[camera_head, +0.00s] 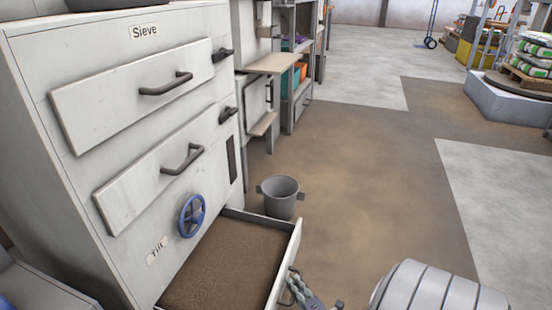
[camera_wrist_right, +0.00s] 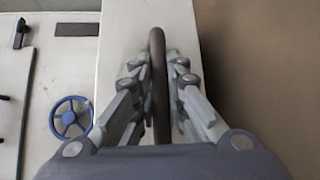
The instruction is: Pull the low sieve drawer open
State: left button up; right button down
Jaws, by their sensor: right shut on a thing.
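The low sieve drawer (camera_head: 225,262) stands pulled out from the base of the pale cabinet labelled Sieve (camera_head: 145,31), filled with brown fine material. My right gripper (camera_head: 302,290) is at the outer side of the drawer's front, low in the head view. In the right wrist view its fingers (camera_wrist_right: 158,100) close from both sides on the dark bar handle (camera_wrist_right: 157,60), in front of the pale drawer front (camera_wrist_right: 120,25). My left gripper is not in view.
Two upper drawers with dark handles (camera_head: 166,84) are shut above a blue handwheel (camera_head: 192,215). A grey bucket (camera_head: 280,197) stands on the floor just beyond the open drawer. The brown floor (camera_head: 380,190) to the right is clear.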

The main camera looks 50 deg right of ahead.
jog(key=shift+s+d+f, duration=0.1)
jog(key=shift+s+d, duration=0.15)
jog(key=shift+s, duration=0.5)
jog(key=shift+s+d, duration=0.25)
jog(key=shift+s, duration=0.5)
jog(key=c, duration=1.9)
grip_release()
jog(key=v, duration=1.2)
